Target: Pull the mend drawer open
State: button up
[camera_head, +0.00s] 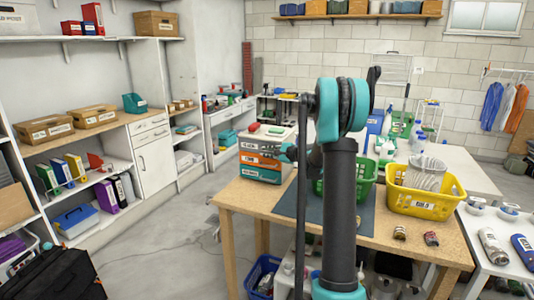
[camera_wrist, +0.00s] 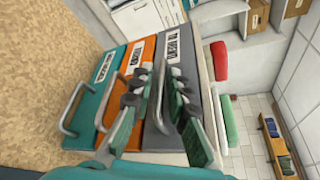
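A small drawer unit stands on the wooden table. In the wrist view it lies sideways, with a grey drawer (camera_wrist: 180,72), an orange drawer (camera_wrist: 139,58) and a teal drawer (camera_wrist: 97,93) side by side. Each has a metal bar handle and a white label; I cannot read which label says mend. The fronts look flush and shut. In the head view the grey drawer is on top, the orange drawer (camera_head: 258,160) in the middle and the teal drawer (camera_head: 262,175) below. My gripper (camera_wrist: 161,76) is open, its fingers on either side of the grey drawer's handle (camera_wrist: 158,98); contact is unclear.
Red (camera_wrist: 219,62) and green (camera_wrist: 229,120) items lie on the unit's top. A green basket (camera_head: 364,180) and a yellow basket (camera_head: 426,190) stand to the right on the wooden table (camera_head: 244,196). Open floor (camera_head: 165,245) lies left of the table. Shelving runs along the left wall.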

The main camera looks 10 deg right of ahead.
grip_shut()
jog(key=s+a, duration=0.6)
jog(key=s, duration=0.4)
jog(key=shift+a, duration=0.3)
grip_release()
